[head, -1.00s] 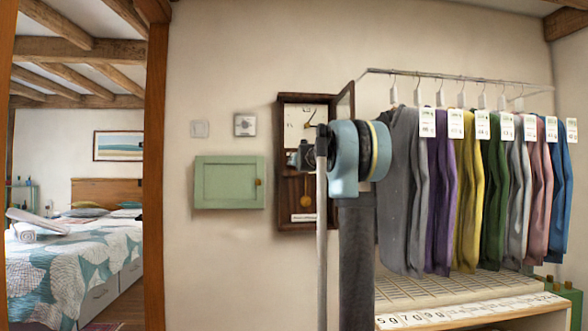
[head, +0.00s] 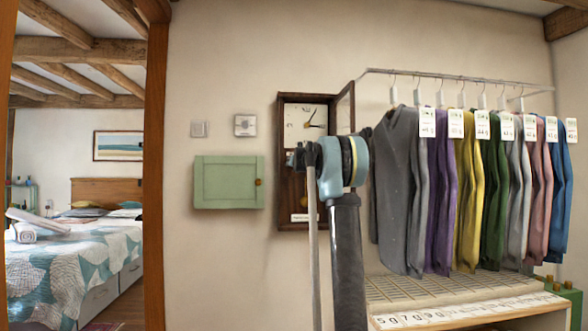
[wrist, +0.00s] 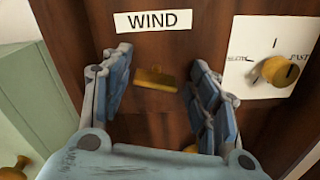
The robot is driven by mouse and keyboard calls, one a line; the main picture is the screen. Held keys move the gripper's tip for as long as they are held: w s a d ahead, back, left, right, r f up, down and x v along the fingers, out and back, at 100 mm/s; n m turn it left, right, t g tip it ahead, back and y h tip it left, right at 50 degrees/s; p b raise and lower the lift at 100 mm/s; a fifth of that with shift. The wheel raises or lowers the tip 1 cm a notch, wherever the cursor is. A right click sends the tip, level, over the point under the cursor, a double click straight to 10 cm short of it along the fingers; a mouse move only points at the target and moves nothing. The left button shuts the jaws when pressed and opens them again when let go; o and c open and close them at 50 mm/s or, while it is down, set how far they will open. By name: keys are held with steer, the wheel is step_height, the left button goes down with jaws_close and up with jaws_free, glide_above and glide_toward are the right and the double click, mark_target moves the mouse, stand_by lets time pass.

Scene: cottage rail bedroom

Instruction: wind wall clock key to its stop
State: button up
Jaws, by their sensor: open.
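The wall clock (head: 284,180) is a dark wooden case with a white dial (head: 308,119), its door standing open to the right. In the wrist view, a flat brass winding key (wrist: 155,79) sticks out of the brown wood under a white WIND label (wrist: 152,21). My gripper (wrist: 158,66) is open, with one blue-padded finger on each side of the key and gaps between. Whether the fingertips are level with the key in depth is unclear. In the head view, my gripper (head: 298,156) is in front of the clock and hides the case's middle.
A brass knob (wrist: 281,71) on a white plate, one end marked FAST, is right of the fingers. A green wall cabinet (head: 228,182) hangs close on the left. Hanging clothes (head: 402,190) and a slatted bench (head: 450,285) are right of my arm.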

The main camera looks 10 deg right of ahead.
jaws_close()
stand_by(0.3)
steer(key=shift+d+m, duration=0.1)
steer(key=shift+m, duration=0.2)
